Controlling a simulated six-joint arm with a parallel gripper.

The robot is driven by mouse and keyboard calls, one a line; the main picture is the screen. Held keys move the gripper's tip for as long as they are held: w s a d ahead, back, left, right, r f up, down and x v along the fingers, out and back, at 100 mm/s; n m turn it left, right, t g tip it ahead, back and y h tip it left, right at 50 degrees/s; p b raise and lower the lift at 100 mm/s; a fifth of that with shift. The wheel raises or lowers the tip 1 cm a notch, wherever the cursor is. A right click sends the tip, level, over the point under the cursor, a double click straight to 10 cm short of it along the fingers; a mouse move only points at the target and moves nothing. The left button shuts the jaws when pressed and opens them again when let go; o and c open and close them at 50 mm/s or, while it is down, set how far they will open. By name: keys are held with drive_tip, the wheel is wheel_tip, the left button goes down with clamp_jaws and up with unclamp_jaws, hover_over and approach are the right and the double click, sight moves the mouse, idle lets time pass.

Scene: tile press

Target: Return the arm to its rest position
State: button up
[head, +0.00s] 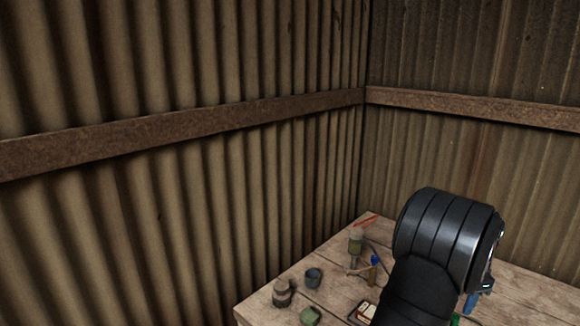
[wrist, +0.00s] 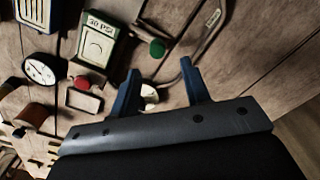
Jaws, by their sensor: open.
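My gripper (wrist: 168,92) shows in the wrist view with its two blue fingers apart and nothing held between them. It is above the wooden table (wrist: 228,78). A small pale round thing lies beyond the gap between the fingers, partly hidden by the left finger.
The wrist view shows a green box marked "30 PSI" (wrist: 97,45), a round gauge (wrist: 39,71), a red knob (wrist: 82,83), a green knob (wrist: 157,48) and a bent metal rod (wrist: 205,38).

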wheel_tip(320, 180, down, 6)
drive_tip(key=shift+r, duration=0.2)
drive_tip(key=shift+s+a+f, duration=0.15)
drive_tip(key=shift+s+a, duration=0.1)
drive_tip(key=shift+s, duration=0.05)
drive_tip(key=s+a, duration=0.1)
drive_tip(key=s+a+r, duration=0.1)
drive_tip(key=shift+s+a, duration=0.25)
drive_tip(key=shift+a, duration=0.05)
wheel_tip(320, 180, up, 16)
drive_tip(key=s+m, duration=0.1)
drive_tip(key=m, duration=0.8)
drive_tip(key=shift+s, duration=0.3)
drive_tip(key=shift+f, duration=0.1)
